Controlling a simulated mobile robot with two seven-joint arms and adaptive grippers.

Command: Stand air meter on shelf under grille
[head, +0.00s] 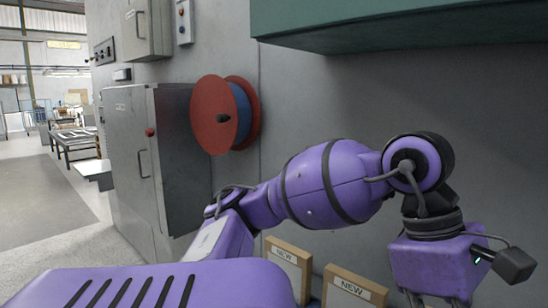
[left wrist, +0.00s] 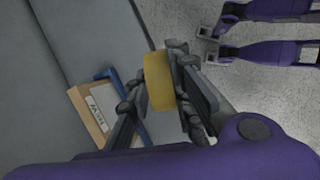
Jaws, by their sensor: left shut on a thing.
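My left gripper (left wrist: 160,82) is shut on a thick yellow thing, which I take to be the air meter (left wrist: 158,84). The yellow thing sits between the two dark fingers in the left wrist view, and its face is not visible. In the head view my left arm reaches to the right. Its wrist points down at the lower right, and the fingertips and yellow thing are below the picture. I cannot make out the shelf or the grille for sure in either view. My right gripper is not seen.
Two cardboard boxes marked NEW, one left (head: 289,262) and one right (head: 352,289), stand low by the grey wall. A red cable reel (head: 213,115) and grey cabinet (head: 140,150) are to the left. A green overhang (head: 400,25) juts out above. Floor is open at far left.

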